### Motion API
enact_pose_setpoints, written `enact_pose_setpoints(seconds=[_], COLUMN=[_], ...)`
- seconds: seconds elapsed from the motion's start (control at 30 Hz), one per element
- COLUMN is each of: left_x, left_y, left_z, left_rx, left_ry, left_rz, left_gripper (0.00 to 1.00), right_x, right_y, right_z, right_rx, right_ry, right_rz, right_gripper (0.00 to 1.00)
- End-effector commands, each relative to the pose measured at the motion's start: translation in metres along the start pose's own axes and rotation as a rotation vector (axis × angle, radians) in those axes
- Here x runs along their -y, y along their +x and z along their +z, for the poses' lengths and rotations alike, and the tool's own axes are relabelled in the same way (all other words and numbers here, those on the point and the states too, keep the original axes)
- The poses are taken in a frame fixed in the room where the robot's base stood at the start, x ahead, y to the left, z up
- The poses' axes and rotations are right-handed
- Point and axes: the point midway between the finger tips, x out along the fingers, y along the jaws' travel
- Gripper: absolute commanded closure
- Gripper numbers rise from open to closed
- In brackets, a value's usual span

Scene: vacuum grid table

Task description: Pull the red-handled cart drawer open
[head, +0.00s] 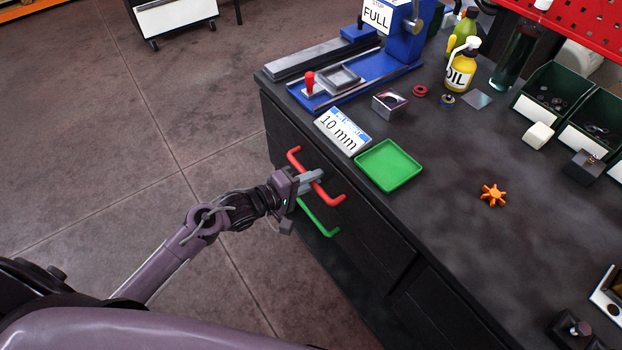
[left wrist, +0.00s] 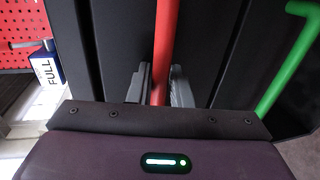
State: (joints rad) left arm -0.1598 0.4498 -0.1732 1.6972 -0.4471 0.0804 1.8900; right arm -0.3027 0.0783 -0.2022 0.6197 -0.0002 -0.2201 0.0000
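The red handle (head: 330,195) is a bar on the upper drawer front (head: 360,220) of the dark cabinet, below the worktop edge. No gap shows around that drawer front, which looks flush with the cabinet. My left gripper (head: 312,182) reaches in from the left, with its grey fingers on either side of the middle of the red bar. In the left wrist view the red handle (left wrist: 166,50) runs between the two fingers, which sit close against it, so the gripper looks shut on it. My right gripper is not in view.
A green handle (head: 318,218) sits on the front below the red one. The worktop holds a green tray (head: 388,165), a 10 mm label (head: 343,131), a blue vise (head: 375,68) and an orange knob (head: 493,195). The floor (head: 110,150) left of the cabinet is clear.

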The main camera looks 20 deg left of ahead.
Motion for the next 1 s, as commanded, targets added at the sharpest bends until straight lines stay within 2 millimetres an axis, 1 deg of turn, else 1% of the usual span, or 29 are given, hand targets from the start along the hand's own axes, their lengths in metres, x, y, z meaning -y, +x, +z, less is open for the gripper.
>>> enact_pose_setpoints(seconds=[0.17,0.2,0.33,0.6,0.73,0.87,1.0], left_x=[0.0,0.0,0.0,0.0,0.0,0.001,0.004], left_y=[0.0,0.0,0.0,0.0,-0.004,-0.016,-0.038], left_z=[0.0,0.0,0.0,0.0,0.0,0.0,0.0], left_rx=[-0.001,-0.001,-0.001,-0.001,-0.001,-0.002,-0.001], left_ry=[0.0,0.0,0.0,0.0,0.0,-0.001,-0.003], left_rz=[0.0,0.0,0.0,-0.001,-0.003,-0.004,-0.007], left_gripper=[0.81,0.84,1.0,1.0,1.0,1.0,1.0], right_x=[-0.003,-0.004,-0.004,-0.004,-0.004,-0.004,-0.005], right_y=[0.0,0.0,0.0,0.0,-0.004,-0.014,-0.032], right_z=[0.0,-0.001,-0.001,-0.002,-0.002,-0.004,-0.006], right_rx=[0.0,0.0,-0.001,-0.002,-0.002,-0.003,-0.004], right_ry=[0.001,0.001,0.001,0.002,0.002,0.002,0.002], right_rz=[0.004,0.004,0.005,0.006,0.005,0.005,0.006], right_gripper=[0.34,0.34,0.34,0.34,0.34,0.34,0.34])
